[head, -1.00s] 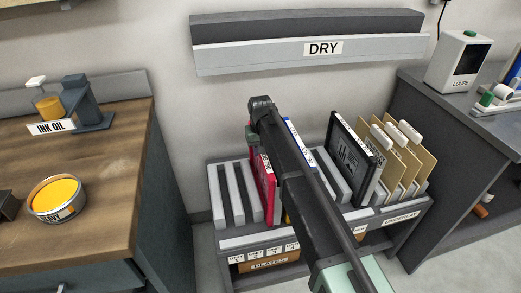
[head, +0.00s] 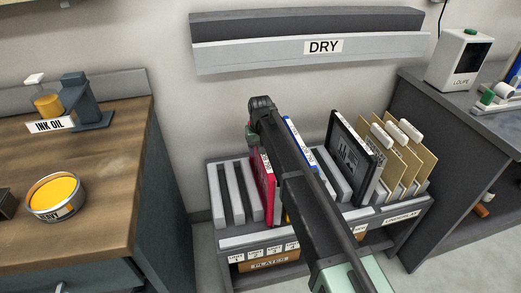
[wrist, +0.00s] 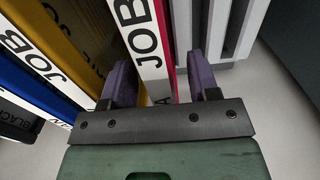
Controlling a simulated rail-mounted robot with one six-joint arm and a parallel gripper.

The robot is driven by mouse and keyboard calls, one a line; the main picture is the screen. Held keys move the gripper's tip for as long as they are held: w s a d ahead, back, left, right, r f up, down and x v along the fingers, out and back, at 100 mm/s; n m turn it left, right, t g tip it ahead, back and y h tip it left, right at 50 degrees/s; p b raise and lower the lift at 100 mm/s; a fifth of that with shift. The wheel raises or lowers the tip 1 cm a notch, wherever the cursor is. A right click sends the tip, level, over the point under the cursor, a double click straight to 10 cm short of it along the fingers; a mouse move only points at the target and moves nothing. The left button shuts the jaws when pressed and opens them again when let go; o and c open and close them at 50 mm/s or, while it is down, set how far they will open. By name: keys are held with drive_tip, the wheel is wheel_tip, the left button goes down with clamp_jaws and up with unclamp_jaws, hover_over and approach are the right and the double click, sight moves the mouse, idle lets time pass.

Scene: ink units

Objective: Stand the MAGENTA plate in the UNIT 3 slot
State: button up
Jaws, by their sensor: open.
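The magenta plate (head: 264,186) stands upright in the rack, to the right of several pale dividers. In the wrist view, its white JOB edge strip and magenta side (wrist: 165,38) show between my gripper's two purple fingers (wrist: 160,75). The fingers are open, one on each side of the plate, with a visible gap on the right side. I cannot tell whether the left finger touches it. Slots among the dividers (head: 228,192) left of the plate look empty.
A yellow plate (wrist: 78,30) and a blue plate (wrist: 25,75) stand left of the magenta one in the wrist view. A black plate (head: 350,155) and tan boards (head: 402,160) stand at the rack's right. The DRY ledge (head: 300,55) is on the wall above.

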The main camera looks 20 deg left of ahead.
wheel_tip(320, 180, up, 16)
drive_tip(key=p, duration=1.5)
drive_tip(key=shift+p, duration=0.3)
drive_tip(key=shift+f, duration=0.1)
drive_tip(key=s+d+m, duration=0.2)
drive_tip(key=s+d, duration=0.4)
drive_tip(key=d, duration=0.9)
drive_tip(key=s+d+m, duration=0.3)
drive_tip(key=s+d, duration=0.4)
drive_tip(key=d, duration=0.9)
drive_tip(key=s+d+m, duration=0.2)
drive_tip(key=s+d, duration=0.5)
drive_tip(key=d, duration=0.9)
drive_tip(key=shift+s+r, duration=0.2)
drive_tip(key=shift+s, duration=0.05)
